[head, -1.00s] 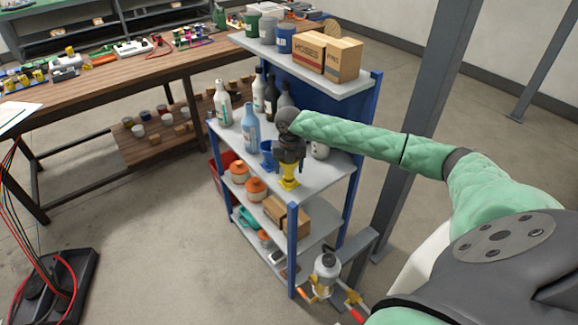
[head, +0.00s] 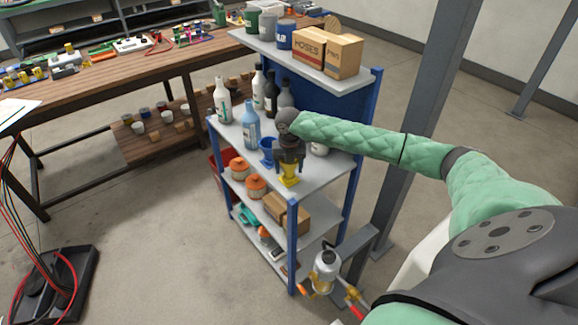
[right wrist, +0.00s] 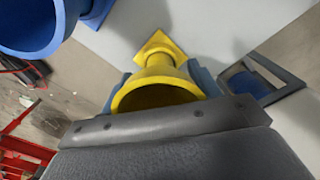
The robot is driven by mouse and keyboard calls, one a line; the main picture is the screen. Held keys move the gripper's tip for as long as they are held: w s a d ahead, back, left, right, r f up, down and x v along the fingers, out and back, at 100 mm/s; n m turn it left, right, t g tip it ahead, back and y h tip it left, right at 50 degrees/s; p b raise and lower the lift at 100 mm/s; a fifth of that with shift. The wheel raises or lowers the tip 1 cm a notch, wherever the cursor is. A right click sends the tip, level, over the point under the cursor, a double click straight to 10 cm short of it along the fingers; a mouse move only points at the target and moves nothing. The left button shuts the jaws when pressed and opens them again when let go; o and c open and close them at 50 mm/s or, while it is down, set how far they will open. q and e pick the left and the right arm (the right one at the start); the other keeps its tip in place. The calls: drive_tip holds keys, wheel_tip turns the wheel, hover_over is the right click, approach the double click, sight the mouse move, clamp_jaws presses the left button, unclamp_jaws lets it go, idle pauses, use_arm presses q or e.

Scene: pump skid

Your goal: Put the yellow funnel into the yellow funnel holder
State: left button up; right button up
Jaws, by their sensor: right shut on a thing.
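The yellow funnel (head: 290,167) is between the fingers of my right gripper (head: 289,157), above the shelf's middle board. In the right wrist view my right gripper (right wrist: 160,95) is shut on the funnel (right wrist: 157,88), wide mouth towards the camera. The yellow funnel holder (head: 289,182) stands on the board directly under it. Its square yellow base also shows beyond the funnel in the right wrist view (right wrist: 160,44). The funnel's narrow end lines up with the holder, but I cannot tell how deep it sits. My left gripper is out of view.
A blue funnel (head: 268,150) stands close to the left; it also shows in the right wrist view (right wrist: 30,28). Several bottles (head: 251,125) stand behind it. The upper board (head: 300,66) carries tubs and boxes above my gripper. A blue post (head: 292,235) stands at the front corner.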

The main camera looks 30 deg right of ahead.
drive_tip(key=shift+f, duration=0.55)
drive_tip(key=o, duration=1.2)
drive_tip(key=shift+c, duration=0.2)
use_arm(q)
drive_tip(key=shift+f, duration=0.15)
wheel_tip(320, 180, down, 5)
use_arm(e)
drive_tip(key=shift+r, duration=0.15)
drive_tip(key=shift+r+b, duration=0.6)
drive_tip(key=shift+r, duration=0.65)
use_arm(q)
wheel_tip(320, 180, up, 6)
drive_tip(key=b, duration=0.1)
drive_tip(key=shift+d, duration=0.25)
use_arm(e)
drive_tip(key=shift+r, duration=2.5)
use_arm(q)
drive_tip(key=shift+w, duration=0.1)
